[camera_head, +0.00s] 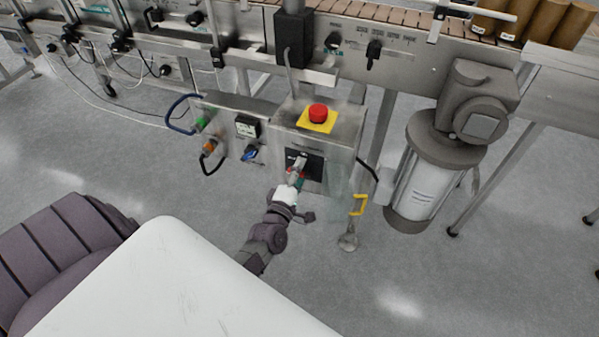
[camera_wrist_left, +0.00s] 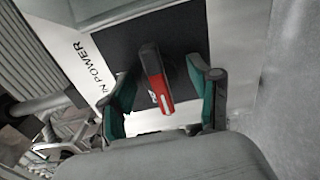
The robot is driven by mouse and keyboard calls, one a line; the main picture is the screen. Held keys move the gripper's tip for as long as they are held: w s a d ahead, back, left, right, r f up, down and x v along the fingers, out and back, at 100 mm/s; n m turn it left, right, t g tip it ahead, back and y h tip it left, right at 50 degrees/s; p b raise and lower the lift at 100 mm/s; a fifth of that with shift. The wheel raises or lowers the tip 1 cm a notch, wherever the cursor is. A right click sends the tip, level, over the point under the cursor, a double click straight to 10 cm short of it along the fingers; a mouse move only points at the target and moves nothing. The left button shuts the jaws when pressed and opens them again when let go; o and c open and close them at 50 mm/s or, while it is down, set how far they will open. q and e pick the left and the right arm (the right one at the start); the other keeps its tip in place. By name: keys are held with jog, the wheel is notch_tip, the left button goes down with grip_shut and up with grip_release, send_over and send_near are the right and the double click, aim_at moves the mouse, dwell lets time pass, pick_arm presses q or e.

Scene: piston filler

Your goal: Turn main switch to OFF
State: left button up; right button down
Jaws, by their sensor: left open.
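The main switch is a red handle (camera_wrist_left: 155,78) on a black plate (camera_wrist_left: 183,32) on the front of a grey metal control box (camera_head: 345,128). Part of the lettering beside the plate reads "POWER" in the left wrist view. My left gripper (camera_wrist_left: 160,98) is open, with one green-padded finger on each side of the red handle. Gaps show between the handle and both fingers. In the head view my left gripper (camera_head: 296,176) is in front of the box and covers much of the switch. The switch's position marks cannot be read. My right gripper is not in view.
A red emergency button on a yellow plate (camera_head: 328,127) sits on top of the box. A panel with a blue knob (camera_head: 250,153) and cables is to its left. A motor on a cylinder (camera_head: 428,178) stands right, below the conveyor (camera_head: 395,15).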

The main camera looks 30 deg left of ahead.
pick_arm(q)
jog(key=shift+s, duration=0.1)
jog(key=v, duration=1.1)
jog(key=shift+s+d, duration=0.2)
jog(key=shift+s, duration=0.2)
